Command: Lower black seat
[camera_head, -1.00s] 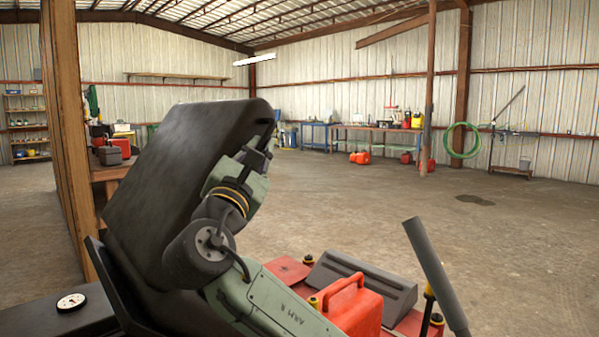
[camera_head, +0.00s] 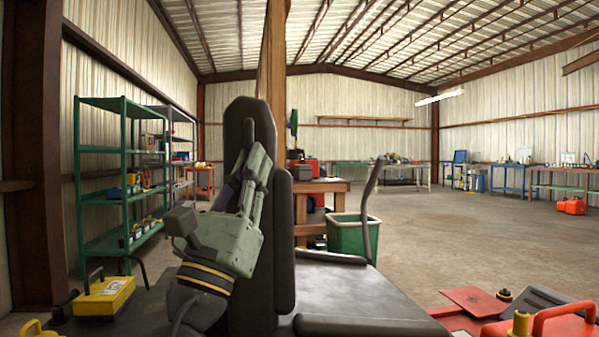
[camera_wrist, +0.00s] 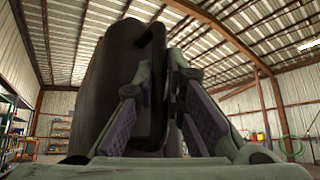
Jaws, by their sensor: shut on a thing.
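The black seat (camera_head: 345,283) shows in the head view with its cushion lying about flat and its tall backrest (camera_head: 284,240) standing nearly upright. My gripper (camera_head: 250,175) is on the left, rear side of the backrest, angled upward. In the wrist view my gripper (camera_wrist: 163,85) is shut on a black bar or edge (camera_wrist: 156,100) of the seat, with the dark panel (camera_wrist: 115,80) just behind and left. The exact gripped part is partly hidden by the fingers. Whether the cushion fully rests on what lies below is hidden.
A grey lever (camera_head: 370,190) stands beyond the cushion. A red can (camera_head: 565,326) and red bodywork (camera_head: 475,300) are at lower right. A yellow box (camera_head: 105,297) sits at lower left, near green shelves (camera_head: 105,175). A green bin (camera_head: 348,240) and wooden workbench (camera_head: 325,187) stand behind.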

